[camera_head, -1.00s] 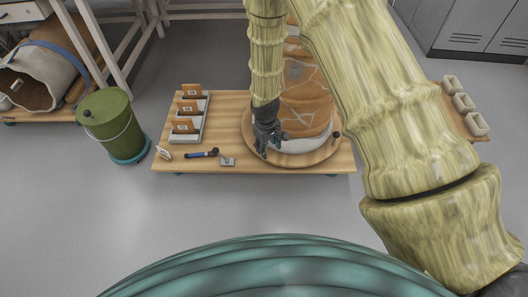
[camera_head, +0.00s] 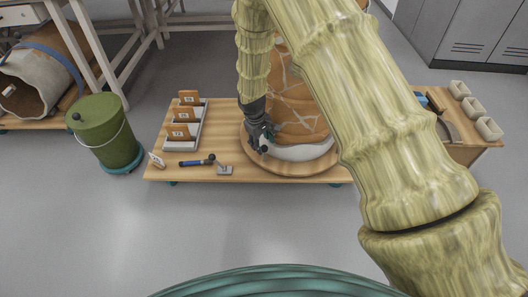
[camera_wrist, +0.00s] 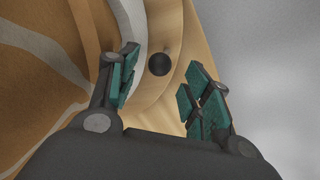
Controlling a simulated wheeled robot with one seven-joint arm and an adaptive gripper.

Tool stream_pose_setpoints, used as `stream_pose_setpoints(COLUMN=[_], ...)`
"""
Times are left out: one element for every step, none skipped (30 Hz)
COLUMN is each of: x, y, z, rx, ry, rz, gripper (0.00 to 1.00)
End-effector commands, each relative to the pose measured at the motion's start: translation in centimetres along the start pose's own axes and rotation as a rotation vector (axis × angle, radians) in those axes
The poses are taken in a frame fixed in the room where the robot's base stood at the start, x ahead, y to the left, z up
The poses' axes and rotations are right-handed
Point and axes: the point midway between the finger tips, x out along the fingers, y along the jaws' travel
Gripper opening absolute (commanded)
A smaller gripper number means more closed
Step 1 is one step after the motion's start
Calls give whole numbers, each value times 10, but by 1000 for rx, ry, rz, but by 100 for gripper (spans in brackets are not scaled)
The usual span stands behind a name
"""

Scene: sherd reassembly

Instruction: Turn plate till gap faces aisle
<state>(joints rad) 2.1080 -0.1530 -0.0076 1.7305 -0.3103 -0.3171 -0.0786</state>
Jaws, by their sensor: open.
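The plate (camera_head: 250,160) is a round wooden disc on the low wooden table. A large orange-brown jar (camera_head: 292,115) with pale crack lines stands on it, above a white band at its base. My arm hides the jar's top and right side. I cannot make out a gap in the jar. A black ball knob (camera_head: 264,149) stands at the plate's near left rim. My gripper (camera_head: 261,137) is over that rim, beside the jar. In the wrist view, the knob (camera_wrist: 159,64) shows between my open, teal-padded fingers, with no clear contact.
On the table's left are a rack of labelled sherds (camera_head: 184,125), a blue-handled tool (camera_head: 195,163), a small grey block (camera_head: 224,170) and a number card (camera_head: 157,160). A green lidded bucket (camera_head: 106,132) stands left. Small trays (camera_head: 474,107) sit right. The front floor is clear.

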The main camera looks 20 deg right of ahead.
Motion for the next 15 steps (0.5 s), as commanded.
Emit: stream_pose_setpoints(x=[13,17,23,27,30,34,37,40,42,44,46,47,48,48,49], y=[-1,-1,-1,-1,0,0,0,0,0,0,0,0,0,0,0], z=[0,0,1,1,0,0,0,0,0,0,0,0,0,0,0], rx=[0,0,0,0,1,1,1,1,1,1,1,1,1,1,1], ry=[-1,-1,-1,-1,0,0,1,1,0,0,0,0,0,0,1], rz=[0,0,0,0,0,0,0,0,0,0,0,0,0,0,0], gripper=[49,49,49,49,49,49,49,49,49,49,49,49,49,49,49])
